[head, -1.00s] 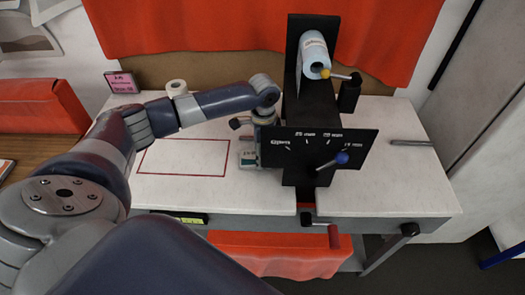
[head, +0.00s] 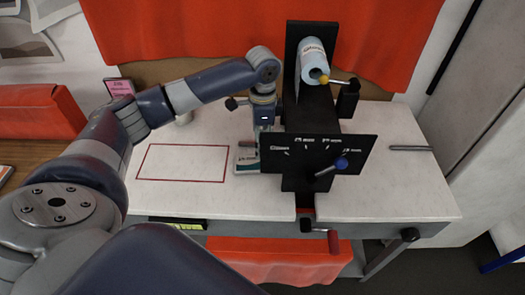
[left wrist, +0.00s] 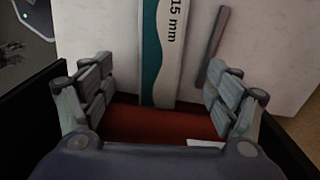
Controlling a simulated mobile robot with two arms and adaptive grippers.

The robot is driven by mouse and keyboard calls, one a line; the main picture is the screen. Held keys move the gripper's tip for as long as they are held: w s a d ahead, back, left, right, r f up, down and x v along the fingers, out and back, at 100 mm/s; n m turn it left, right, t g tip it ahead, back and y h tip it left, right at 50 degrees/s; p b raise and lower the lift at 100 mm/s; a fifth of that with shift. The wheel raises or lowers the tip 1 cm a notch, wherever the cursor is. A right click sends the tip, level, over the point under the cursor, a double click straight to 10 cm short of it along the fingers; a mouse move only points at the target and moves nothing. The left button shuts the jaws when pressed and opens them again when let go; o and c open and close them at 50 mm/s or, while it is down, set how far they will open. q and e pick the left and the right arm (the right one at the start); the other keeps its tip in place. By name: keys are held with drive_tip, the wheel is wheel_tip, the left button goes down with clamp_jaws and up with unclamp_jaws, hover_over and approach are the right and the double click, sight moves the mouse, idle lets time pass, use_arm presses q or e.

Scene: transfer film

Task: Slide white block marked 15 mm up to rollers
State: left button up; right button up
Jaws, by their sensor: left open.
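The white block marked 15 mm (head: 247,158), with a teal stripe, lies on the white tabletop just left of the black machine. In the left wrist view the block (left wrist: 176,62) runs lengthwise, centred between my fingers. My left gripper (left wrist: 158,95) is open, with a finger on each side of the block's near end and a visible gap to each. In the head view my left gripper (head: 268,148) points down beside the machine, partly hidden by its panel. The rollers are not clearly visible. My right gripper is not in view.
The black machine (head: 300,188) has a dial panel (head: 318,153) with a blue-knobbed lever (head: 340,163) and a light-blue roll (head: 313,60) above. A red-outlined rectangle (head: 183,162) on the left is empty. A metal rod (head: 409,148) lies on the right of the tabletop.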

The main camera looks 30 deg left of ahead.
use_arm(q)
drive_tip(key=shift+r, duration=1.7)
